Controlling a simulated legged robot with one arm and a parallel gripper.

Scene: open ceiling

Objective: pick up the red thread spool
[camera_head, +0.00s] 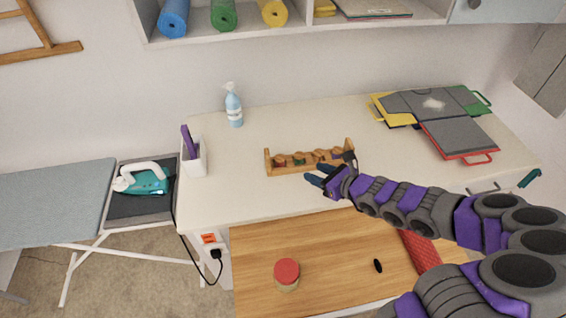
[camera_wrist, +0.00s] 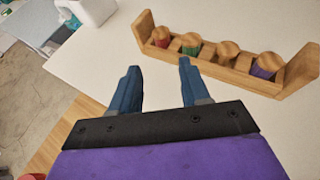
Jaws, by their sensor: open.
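The red thread spool (camera_wrist: 162,42) stands at the left end of a wooden spool rack (camera_wrist: 143,27) in the wrist view, with a wooden top and red thread below it. The rack (camera_head: 267,160) also shows in the head view on the white worktop, with the red spool (camera_head: 281,161) near its left end. My gripper (camera_wrist: 158,70) is open and empty in the wrist view, its two blue fingers pointing toward the rack and apart from the spool. In the head view my gripper (camera_head: 312,175) is just in front of the rack.
A green spool (camera_wrist: 192,45) and a purple spool (camera_wrist: 265,66) share the rack with another spool. A white holder (camera_head: 194,158) and a spray bottle (camera_head: 234,108) stand left. Folders (camera_head: 455,138) lie right. A red-topped jar (camera_head: 287,271) is on the lower wooden surface.

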